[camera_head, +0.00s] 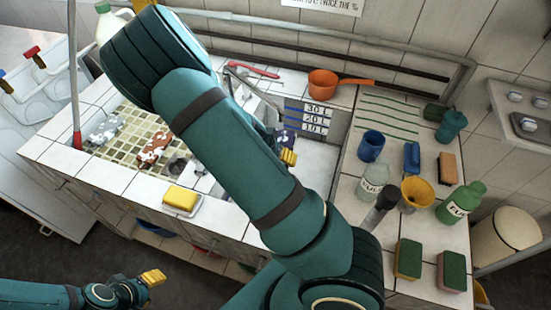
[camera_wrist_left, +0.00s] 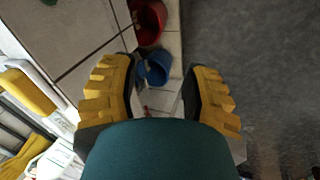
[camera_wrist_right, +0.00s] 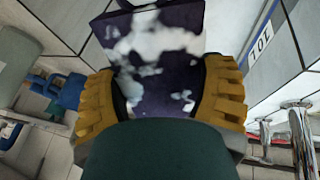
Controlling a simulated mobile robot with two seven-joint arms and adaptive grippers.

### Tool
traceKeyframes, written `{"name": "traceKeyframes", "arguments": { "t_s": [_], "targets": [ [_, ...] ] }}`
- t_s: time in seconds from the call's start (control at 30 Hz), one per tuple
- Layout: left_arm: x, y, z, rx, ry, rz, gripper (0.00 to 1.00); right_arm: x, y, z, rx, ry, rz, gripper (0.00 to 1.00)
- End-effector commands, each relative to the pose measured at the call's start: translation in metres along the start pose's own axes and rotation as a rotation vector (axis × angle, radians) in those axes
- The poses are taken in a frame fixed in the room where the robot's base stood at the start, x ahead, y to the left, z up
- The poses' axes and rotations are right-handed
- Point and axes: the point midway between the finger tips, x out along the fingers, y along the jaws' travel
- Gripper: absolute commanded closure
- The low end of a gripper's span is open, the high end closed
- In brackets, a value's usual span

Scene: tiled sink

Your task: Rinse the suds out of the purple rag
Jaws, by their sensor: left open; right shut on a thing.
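The purple rag (camera_wrist_right: 185,75) has white suds in patches across it. It hangs between the yellow fingers of my right gripper (camera_wrist_right: 162,105), which is shut on it. In the head view a small dark part of the rag (camera_head: 287,137) shows beside my right gripper (camera_head: 287,157), over the basin (camera_head: 314,158) with litre marks. My large right arm hides much of the sink and part of the metal tap. My left gripper (camera_head: 153,277) is open and empty, low in front of the counter. Its spread fingers show in the left wrist view (camera_wrist_left: 160,92).
A brown sudsy item (camera_head: 155,148) and a grey sudsy one (camera_head: 104,130) lie on the green-tiled area. A yellow sponge (camera_head: 181,197) sits at the front edge. An orange pan (camera_head: 323,83) stands behind; bottles, cups and sponges crowd the right counter.

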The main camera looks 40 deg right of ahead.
Motion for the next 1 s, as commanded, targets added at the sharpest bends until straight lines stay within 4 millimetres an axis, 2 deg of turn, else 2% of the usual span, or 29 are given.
{"name": "traceKeyframes", "arguments": {
  "t_s": [0.17,0.2,0.3,0.43,0.53,0.67,0.8,1.0],
  "targets": [
    [0.0,0.0,0.0,0.0,0.0,0.0,0.54,0.0,0.0,0.0,0.0,0.0,0.0,0.63],
    [0.0,0.0,0.0,0.0,0.0,0.0,0.68,0.0,0.0,0.0,0.0,0.0,0.0,0.63],
    [0.0,0.0,0.0,0.0,0.0,0.0,1.0,0.0,0.0,0.0,0.0,0.0,0.0,0.63],
    [0.003,0.008,-0.007,0.033,0.0,0.008,1.0,0.0,0.0,0.0,0.0,0.0,0.0,0.63],
    [0.009,0.028,-0.024,0.107,0.001,0.026,1.0,0.0,0.0,0.0,0.0,0.0,0.0,0.63],
    [0.018,0.073,-0.055,0.268,-0.005,0.057,1.0,0.0,0.0,0.0,0.0,0.0,0.0,0.63],
    [0.022,0.136,-0.086,0.471,-0.011,0.081,1.0,0.0,0.0,0.0,0.0,0.0,0.0,0.63],
    [0.016,0.231,-0.112,0.75,-0.017,0.087,1.0,0.0,0.0,0.0,0.0,0.0,0.0,0.63]
  ]
}}
